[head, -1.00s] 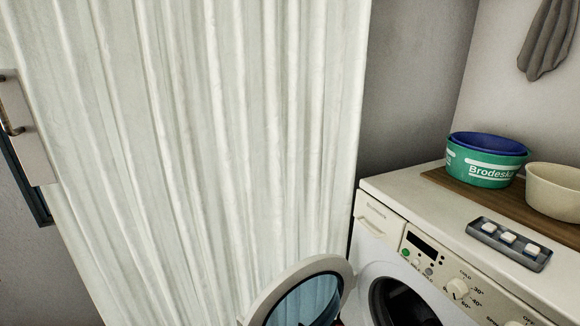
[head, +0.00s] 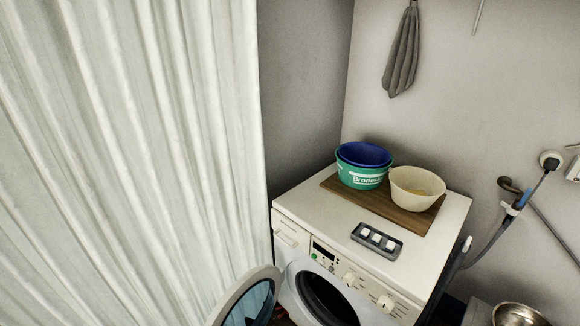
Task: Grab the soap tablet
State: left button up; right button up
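Small white soap tablets lie in a row in a dark grey tray (head: 399,252). The middle tablet (head: 376,239) sits between one on the left (head: 365,232) and one on the right (head: 390,245). The tray rests on the white top of the washing machine (head: 300,207), near its front edge above the control panel. Neither of my grippers is in the head view.
Behind the tray, a brown board (head: 409,221) bears a green tub (head: 360,180) with a blue tub (head: 364,154) inside, and a cream bowl (head: 413,196). The machine's round door (head: 233,297) stands open at front left. A white curtain (head: 130,160) fills the left.

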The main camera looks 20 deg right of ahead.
aim_at(390, 245)
jog(key=z, duration=1.55)
jog(key=i+j+z, duration=0.2)
jog(key=z, duration=0.25)
jog(key=j, duration=0.05)
